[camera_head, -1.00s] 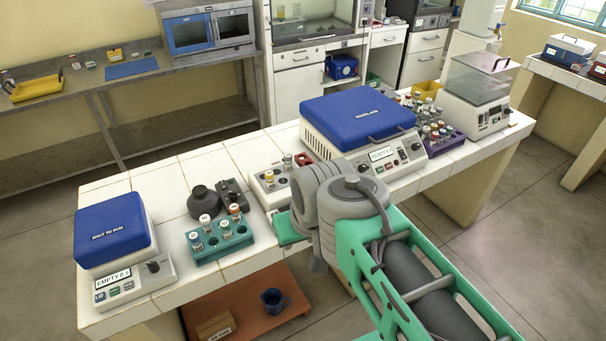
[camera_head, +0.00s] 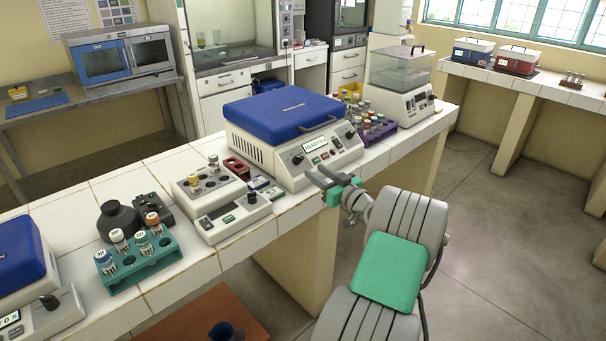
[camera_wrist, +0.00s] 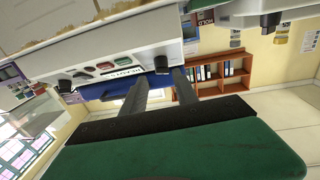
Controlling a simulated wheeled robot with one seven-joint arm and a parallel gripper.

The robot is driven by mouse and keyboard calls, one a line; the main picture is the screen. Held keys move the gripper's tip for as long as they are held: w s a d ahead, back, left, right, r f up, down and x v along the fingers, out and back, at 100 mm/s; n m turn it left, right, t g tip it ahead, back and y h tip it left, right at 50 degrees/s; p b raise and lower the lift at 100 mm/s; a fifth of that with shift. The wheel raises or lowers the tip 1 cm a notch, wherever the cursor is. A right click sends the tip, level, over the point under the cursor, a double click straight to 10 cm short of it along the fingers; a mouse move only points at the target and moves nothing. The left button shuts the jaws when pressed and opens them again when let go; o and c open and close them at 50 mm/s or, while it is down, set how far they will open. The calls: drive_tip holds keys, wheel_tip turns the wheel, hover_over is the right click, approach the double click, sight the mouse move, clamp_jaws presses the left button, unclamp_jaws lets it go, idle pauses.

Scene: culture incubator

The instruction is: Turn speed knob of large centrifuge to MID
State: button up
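The large centrifuge (camera_head: 287,112) has a blue shut lid and a white front panel with a lit display, reading something like READY, and small buttons. A dark knob (camera_head: 298,159) sits left of the display and another (camera_head: 350,134) right of it; their markings are too small to read. The wrist view shows the panel upside down, with the left knob (camera_wrist: 160,64) at the right and the right knob (camera_wrist: 65,85) at the left. My gripper (camera_head: 324,176) is in front of the panel's left half. Its fingers (camera_wrist: 160,78) are apart and empty, with the left knob just beyond their tips.
Left of the centrifuge stand a small white device (camera_head: 235,215), a block with vials (camera_head: 205,185) and a teal rack (camera_head: 140,265). A purple vial rack (camera_head: 375,131) and a clear-topped device (camera_head: 398,90) stand to the right.

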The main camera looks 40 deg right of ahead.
sight(300, 161)
drive_tip(key=w+p, duration=0.1)
drive_tip(key=w, duration=0.6)
drive_tip(key=shift+w+d+r, duration=0.1)
drive_tip(key=shift+w, duration=0.05)
clamp_jaws()
